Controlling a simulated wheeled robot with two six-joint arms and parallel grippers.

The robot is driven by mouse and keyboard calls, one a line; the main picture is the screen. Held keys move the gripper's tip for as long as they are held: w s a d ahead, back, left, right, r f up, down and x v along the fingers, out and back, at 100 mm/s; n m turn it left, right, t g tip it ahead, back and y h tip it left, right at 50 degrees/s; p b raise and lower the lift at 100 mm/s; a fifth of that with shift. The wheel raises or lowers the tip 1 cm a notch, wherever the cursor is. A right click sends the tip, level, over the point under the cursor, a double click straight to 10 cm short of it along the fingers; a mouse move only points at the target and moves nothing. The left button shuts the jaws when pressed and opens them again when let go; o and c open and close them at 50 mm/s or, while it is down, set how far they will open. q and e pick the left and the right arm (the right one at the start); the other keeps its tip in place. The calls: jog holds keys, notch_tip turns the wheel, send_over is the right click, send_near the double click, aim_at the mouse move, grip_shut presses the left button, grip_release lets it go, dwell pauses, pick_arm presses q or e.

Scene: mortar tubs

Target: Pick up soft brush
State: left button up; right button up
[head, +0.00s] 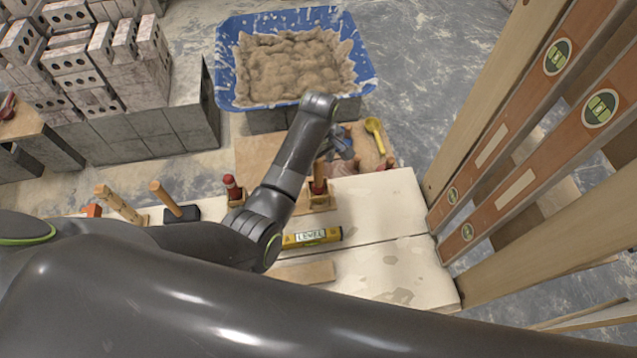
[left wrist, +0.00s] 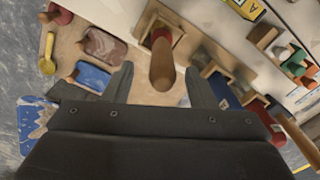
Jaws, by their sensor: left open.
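My left gripper (head: 340,148) reaches past the far edge of the pale bench in the head view. In the left wrist view my left gripper (left wrist: 158,72) is open, one finger on each side of an upright wooden handle (left wrist: 162,68). This handle rises from a wooden holder with a red part at its base. In the head view a wooden handle (head: 319,172) stands in a holder, partly behind my arm. Its bristles are not visible, so I cannot tell whether it is the soft brush. My right gripper is not in view.
A yellow scoop (head: 374,134) lies on a board near a blue mortar tub (head: 225,75). A yellow level (head: 312,237) lies on the bench. A red-topped tool (head: 232,187) and a wooden-handled black tool (head: 180,213) stand left. Long levels (head: 520,105) lean at right.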

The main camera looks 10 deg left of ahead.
aim_at(318, 172)
pick_arm(q)
jog(key=shift+s+a+f+p, duration=0.1)
jog(key=shift+f+p, duration=0.2)
jog(key=shift+f, duration=2.15)
jog(key=c, duration=1.1)
jog(key=shift+o, duration=0.2)
notch_tip(318, 172, up, 10)
jog(key=shift+r, duration=0.1)
jog(key=o, duration=0.4)
grip_shut()
